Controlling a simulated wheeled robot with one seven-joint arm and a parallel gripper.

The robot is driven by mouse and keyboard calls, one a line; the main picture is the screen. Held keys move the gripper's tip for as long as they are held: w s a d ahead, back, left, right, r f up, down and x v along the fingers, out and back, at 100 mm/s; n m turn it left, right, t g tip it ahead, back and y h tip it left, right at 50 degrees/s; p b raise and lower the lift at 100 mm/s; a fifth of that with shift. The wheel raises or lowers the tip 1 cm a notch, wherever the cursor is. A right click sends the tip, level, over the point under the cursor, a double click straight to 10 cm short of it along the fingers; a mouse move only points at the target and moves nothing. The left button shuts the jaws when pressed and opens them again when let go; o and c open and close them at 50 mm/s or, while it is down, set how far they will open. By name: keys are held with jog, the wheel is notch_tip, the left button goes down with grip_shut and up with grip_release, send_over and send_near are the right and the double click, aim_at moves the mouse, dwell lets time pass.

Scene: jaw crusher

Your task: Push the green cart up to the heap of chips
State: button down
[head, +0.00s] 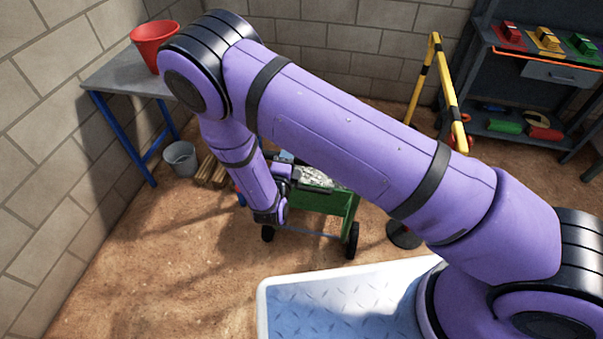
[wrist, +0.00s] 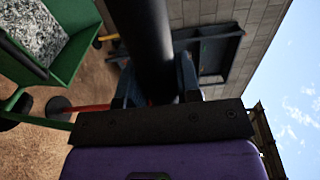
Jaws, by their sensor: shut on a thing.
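The green cart (head: 318,203) stands on the dirt floor beyond my light-blue platform, partly hidden by my arm. It has dark wheels and grey stony material in its tray. The cart also shows tilted at the upper left of the wrist view (wrist: 84,50). My gripper (head: 288,171) is at the cart's near left side, mostly hidden in the head view. In the wrist view my gripper (wrist: 156,92) is shut on a thick black bar (wrist: 142,40), which looks like the cart's handle. I cannot make out a separate heap of chips.
A grey table (head: 125,75) with a red bucket (head: 154,45) stands at the left wall. A grey pail (head: 181,158) and planks (head: 212,172) lie left of the cart. A yellow-black barrier (head: 453,90) and a shelf unit (head: 545,75) are to the right.

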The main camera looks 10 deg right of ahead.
jog(key=shift+w, duration=0.1)
jog(key=c, duration=0.7)
grip_release()
jog(key=v, duration=1.2)
jog(key=shift+r, duration=0.1)
